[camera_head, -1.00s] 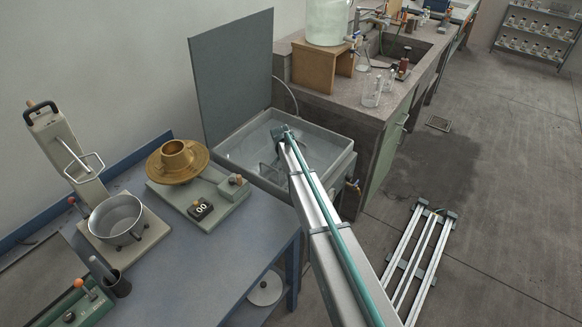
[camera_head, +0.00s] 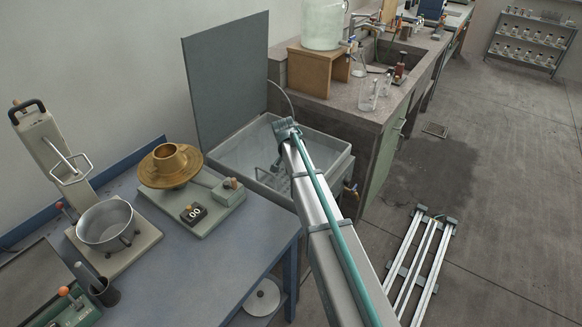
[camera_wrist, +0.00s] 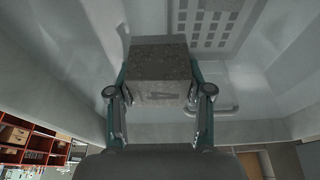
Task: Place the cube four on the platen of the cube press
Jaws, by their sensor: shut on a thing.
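My gripper (camera_wrist: 160,100) is shut on a grey concrete cube, cube four (camera_wrist: 160,62), with a dark figure like a 4 on its face. The cube sits between the two fingers in the wrist view. The cube cannot be made out there. I cannot make out the cube press or its platen in either view.
A raised lid (camera_head: 228,80) stands behind the tank. A perforated rack (camera_wrist: 208,22) shows beyond the cube. Left, a blue bench (camera_head: 215,262) holds a mixer bowl (camera_head: 104,228) and a brass mould (camera_head: 170,166).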

